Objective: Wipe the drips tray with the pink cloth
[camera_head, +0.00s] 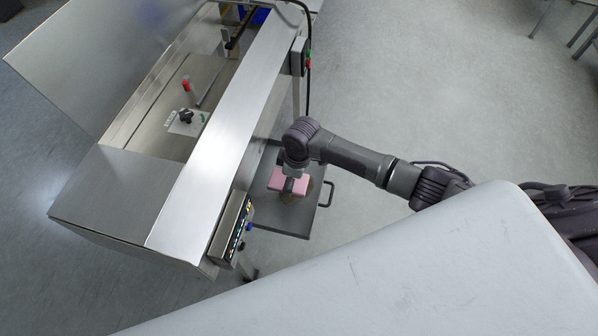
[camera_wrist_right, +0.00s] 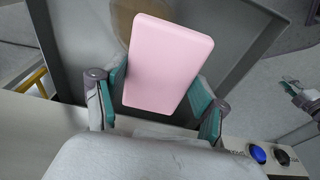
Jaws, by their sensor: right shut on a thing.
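The drips tray (camera_head: 283,224) is a grey metal tray with a handle, sticking out from under the machine's side. It also fills the back of the right wrist view (camera_wrist_right: 235,28). A brownish patch (camera_wrist_right: 121,20) shows on it, partly hidden by the cloth. The pink cloth (camera_head: 275,181) looks like a flat, rounded block. My right gripper (camera_head: 292,183) is shut on the pink cloth (camera_wrist_right: 168,62), over the tray; I cannot tell whether the cloth touches it. What looks like my left gripper (camera_wrist_right: 304,96) shows at the right edge of the right wrist view, too small to read.
The steel flow wrapper (camera_head: 215,130) stands left of the tray, with its lid (camera_head: 100,60) raised. A control panel (camera_head: 231,228) with buttons juts out near the tray's front. A black cable (camera_head: 309,85) hangs behind the tray.

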